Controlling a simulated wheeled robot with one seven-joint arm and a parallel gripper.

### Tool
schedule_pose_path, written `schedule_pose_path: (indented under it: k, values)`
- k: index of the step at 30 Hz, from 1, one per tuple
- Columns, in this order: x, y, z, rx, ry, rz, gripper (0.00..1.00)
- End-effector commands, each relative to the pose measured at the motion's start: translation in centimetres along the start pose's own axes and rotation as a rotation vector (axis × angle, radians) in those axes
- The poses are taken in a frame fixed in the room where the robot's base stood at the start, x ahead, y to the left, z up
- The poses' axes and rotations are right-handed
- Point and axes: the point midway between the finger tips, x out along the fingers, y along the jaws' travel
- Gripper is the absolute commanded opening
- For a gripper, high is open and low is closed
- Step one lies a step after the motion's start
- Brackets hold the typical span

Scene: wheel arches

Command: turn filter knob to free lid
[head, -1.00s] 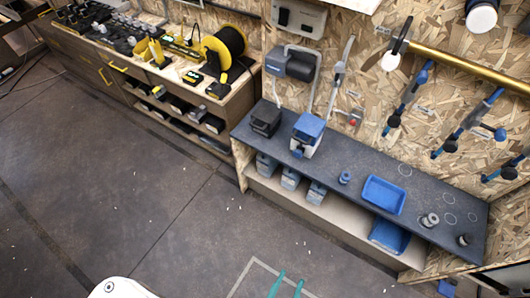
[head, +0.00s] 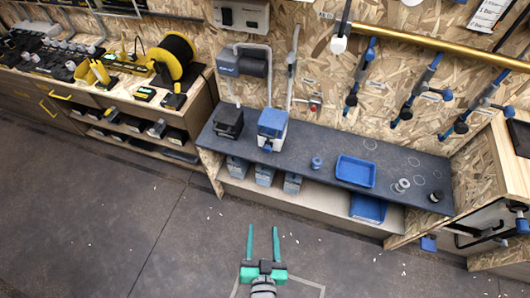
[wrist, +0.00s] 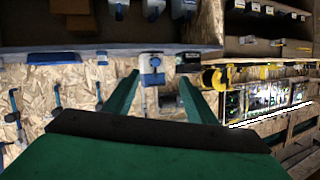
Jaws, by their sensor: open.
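A filter unit with a white body and blue lid (head: 272,123) stands upright on the dark bench top. A small blue knob (head: 267,148) shows low on its front. In the wrist view the filter unit (wrist: 153,79) appears small and upside down between the fingers. My gripper (head: 263,230), green with two long fingers, is open and empty. It is over the floor in front of the bench, well apart from the filter unit. Its fingers point toward the bench; they also show in the wrist view (wrist: 159,82).
A black box (head: 228,122) stands just left of the filter unit. A blue tray (head: 356,171) and a small blue part (head: 316,163) lie to its right. Several grey-blue bins sit on the shelf below. A wall-mounted grey device (head: 242,62) is behind. The floor before the bench is clear.

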Motion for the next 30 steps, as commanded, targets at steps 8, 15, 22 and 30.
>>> schedule_pose_path:
  k: [8, 15, 22, 30]
  values:
    - [11.2, -0.2, -1.1, 0.133, -0.011, 0.048, 0.51]
    - [19.2, -0.9, -4.0, 0.251, -0.004, 0.11, 0.51]
    - [22.8, -1.2, -6.1, 0.317, 0.007, 0.147, 0.51]
    - [25.3, -0.9, -6.4, 0.326, 0.009, 0.153, 0.51]
